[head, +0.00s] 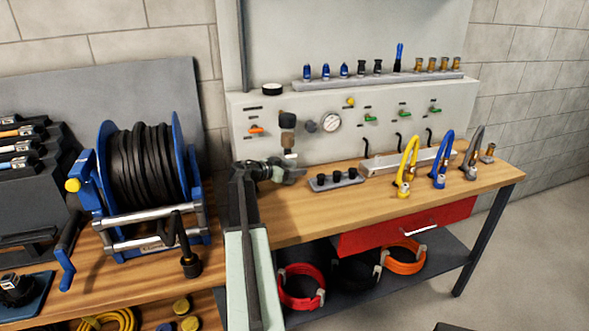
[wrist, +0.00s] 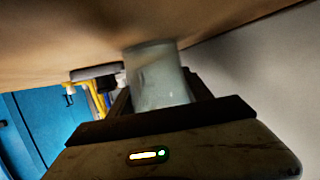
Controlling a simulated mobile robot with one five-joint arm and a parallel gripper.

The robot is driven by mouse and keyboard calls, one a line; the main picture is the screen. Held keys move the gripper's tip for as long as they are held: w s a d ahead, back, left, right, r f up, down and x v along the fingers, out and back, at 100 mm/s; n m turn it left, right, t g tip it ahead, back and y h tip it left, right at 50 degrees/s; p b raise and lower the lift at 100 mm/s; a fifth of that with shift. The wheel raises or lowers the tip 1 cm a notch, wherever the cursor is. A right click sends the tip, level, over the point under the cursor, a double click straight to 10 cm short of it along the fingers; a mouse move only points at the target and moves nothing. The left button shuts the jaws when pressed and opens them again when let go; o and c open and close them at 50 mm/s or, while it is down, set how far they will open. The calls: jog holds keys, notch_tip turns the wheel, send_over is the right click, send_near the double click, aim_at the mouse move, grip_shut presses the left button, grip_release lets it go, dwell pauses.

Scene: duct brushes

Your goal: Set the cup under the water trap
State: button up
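The water trap (head: 288,120) hangs on the grey panel at the back of the bench, a dark body with a brownish bowl below. My gripper (head: 290,172) is just below and in front of it, low over the wooden bench top. In the wrist view a pale, cloudy cup (wrist: 160,78) stands between the fingers of my gripper (wrist: 160,100), which lie close against both its sides. The cup's far end is at or very near the wood. In the head view only a small whitish bit shows under the trap; my gripper hides the rest.
A grey block with black knobs (head: 336,180) sits just right of my gripper. Yellow, blue and grey hoses (head: 408,165) stand further right. A blue hose reel (head: 145,180) is at left. A pressure gauge (head: 331,122) is right of the trap. The bench front is clear.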

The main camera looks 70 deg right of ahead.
jog(key=o, duration=0.4)
jog(key=shift+c, duration=0.2)
jog(key=shift+r, duration=0.1)
jog(key=shift+w+a+r+p, duration=0.1)
jog(key=shift+a+r+p, duration=0.1)
jog(key=shift+p, duration=0.15)
jog(key=p+v, duration=0.2)
jog(key=v, duration=0.5)
jog(key=shift+f, duration=0.1)
